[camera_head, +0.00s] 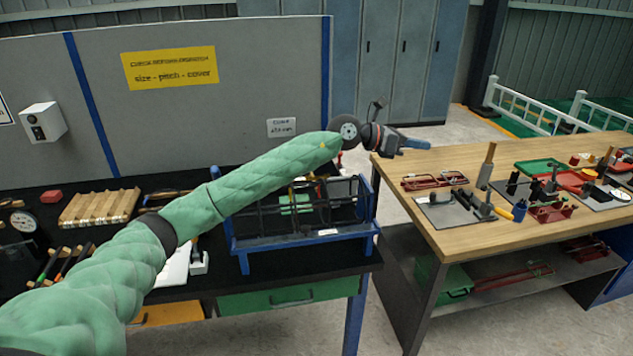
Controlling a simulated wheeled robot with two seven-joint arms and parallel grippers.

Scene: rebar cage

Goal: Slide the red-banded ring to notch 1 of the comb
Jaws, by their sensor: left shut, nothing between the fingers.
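My left arm, in a green sleeve, reaches from the lower left across the middle of the view. My left gripper (410,143) is at its end, shut and empty, in the air above the gap between the two tables. The dark rebar cage (345,211) sits in a blue stand (300,240) below and left of the gripper. My forearm hides part of the cage's top and left. Small red and yellow bits show among its bars, but I cannot tell which ring has the red band. I cannot make out the comb or its notches. My right gripper is not in view.
A wooden slatted rack (100,207) and a dial gauge (23,222) are on the black table at left. The wooden bench (440,238) at right holds red fixtures, grey plates and tools. A grey partition (270,80) stands behind the black table.

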